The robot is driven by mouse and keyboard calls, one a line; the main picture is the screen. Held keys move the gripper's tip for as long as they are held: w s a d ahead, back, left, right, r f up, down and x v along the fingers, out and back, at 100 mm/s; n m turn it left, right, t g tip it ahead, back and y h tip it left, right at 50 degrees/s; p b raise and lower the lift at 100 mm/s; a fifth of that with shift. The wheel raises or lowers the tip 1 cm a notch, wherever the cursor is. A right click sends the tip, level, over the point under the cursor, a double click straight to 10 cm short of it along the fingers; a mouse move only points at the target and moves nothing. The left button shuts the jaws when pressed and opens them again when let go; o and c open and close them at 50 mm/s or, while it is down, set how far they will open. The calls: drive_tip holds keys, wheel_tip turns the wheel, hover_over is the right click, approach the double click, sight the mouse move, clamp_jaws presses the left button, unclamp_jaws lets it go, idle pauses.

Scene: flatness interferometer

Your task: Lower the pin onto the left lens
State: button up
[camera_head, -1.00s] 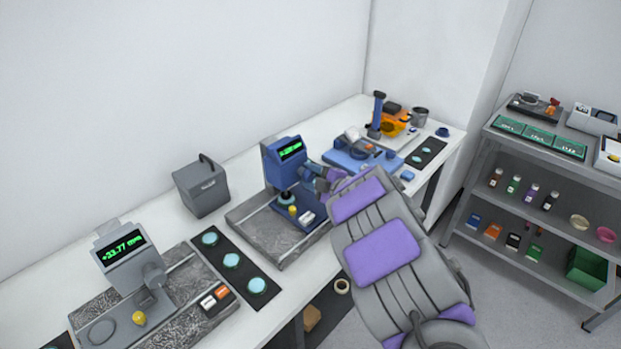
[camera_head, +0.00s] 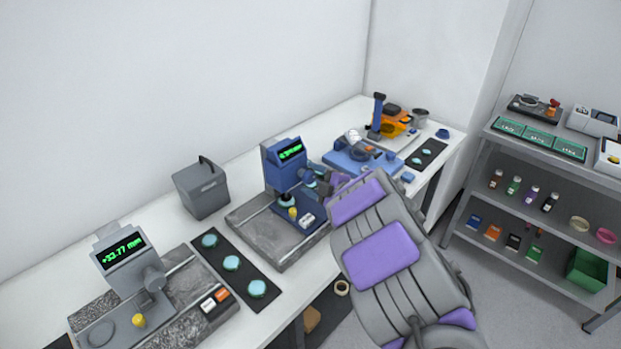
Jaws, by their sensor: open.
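The blue gauge (camera_head: 284,165) stands mid-bench, with a lit green display (camera_head: 290,151) too small to read. A teal lens (camera_head: 287,201) sits beneath its head; I cannot make out whether the pin touches it. My gripper (camera_head: 314,180) is at the right side of the blue gauge, by its side knob, partly hidden by my arm; its fingertips are hard to make out, and it is open. The grey gauge (camera_head: 123,255) at the front left reads +33.77 mm. Several teal lenses, including one at the far end (camera_head: 209,241), lie on a dark strip between the gauges.
A grey box with a handle (camera_head: 201,188) stands behind the strip. A yellow knob (camera_head: 293,213) is on the blue gauge's base. A blue fixture (camera_head: 352,161) and an orange device (camera_head: 392,122) are farther right. A grey shelf (camera_head: 555,175) stands at the right.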

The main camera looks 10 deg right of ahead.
drive_tip(key=p+v, duration=0.3)
drive_tip(key=v, duration=1.3)
drive_tip(key=shift+s+d+f, duration=0.1)
drive_tip(key=shift+s, duration=0.05)
